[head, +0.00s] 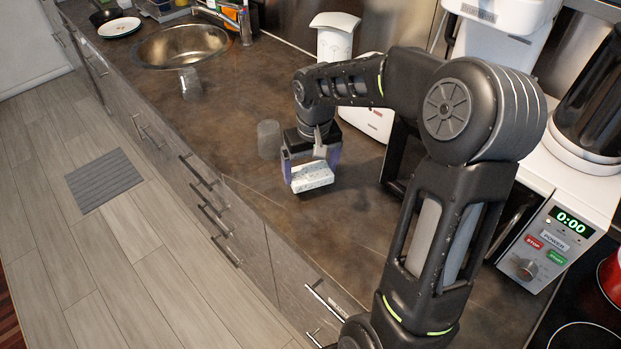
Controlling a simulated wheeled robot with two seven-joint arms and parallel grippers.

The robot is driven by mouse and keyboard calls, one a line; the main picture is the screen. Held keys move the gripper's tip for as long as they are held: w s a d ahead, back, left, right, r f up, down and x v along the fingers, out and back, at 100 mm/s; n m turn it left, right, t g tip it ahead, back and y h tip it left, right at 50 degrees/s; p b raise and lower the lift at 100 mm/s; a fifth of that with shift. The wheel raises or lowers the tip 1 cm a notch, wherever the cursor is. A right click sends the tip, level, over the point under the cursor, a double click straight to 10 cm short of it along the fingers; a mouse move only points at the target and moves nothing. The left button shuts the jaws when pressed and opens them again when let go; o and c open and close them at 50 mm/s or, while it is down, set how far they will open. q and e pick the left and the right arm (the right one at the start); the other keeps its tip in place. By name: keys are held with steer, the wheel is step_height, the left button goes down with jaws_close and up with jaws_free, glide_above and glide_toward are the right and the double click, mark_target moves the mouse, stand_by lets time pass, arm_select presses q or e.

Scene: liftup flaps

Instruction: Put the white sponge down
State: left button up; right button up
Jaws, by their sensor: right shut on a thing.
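The white sponge (312,177) is a pale, speckled block near the front of the brown countertop (240,110). My right gripper (312,167) points down over it and is shut on it, with a finger at each end. The sponge is at or just above the counter surface; I cannot tell whether it touches. My left gripper is not in the head view.
A clear glass (268,139) stands just behind the gripper, and another glass (190,84) stands near the sink (182,46). A microwave (545,245) is at the right. The counter left of the sponge is mostly free.

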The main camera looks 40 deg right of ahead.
mark_target(311, 173)
steer(key=shift+f, duration=1.85)
steer(key=shift+f, duration=0.1)
steer(key=shift+f, duration=0.15)
steer(key=o, duration=1.1)
steer(key=shift+c, duration=0.2)
steer(key=shift+r, duration=0.2)
steer(key=r, duration=0.4)
steer(key=s+r, duration=0.1)
steer(key=r, duration=0.7)
steer(key=shift+s+a, duration=0.2)
steer(key=shift+a, duration=0.05)
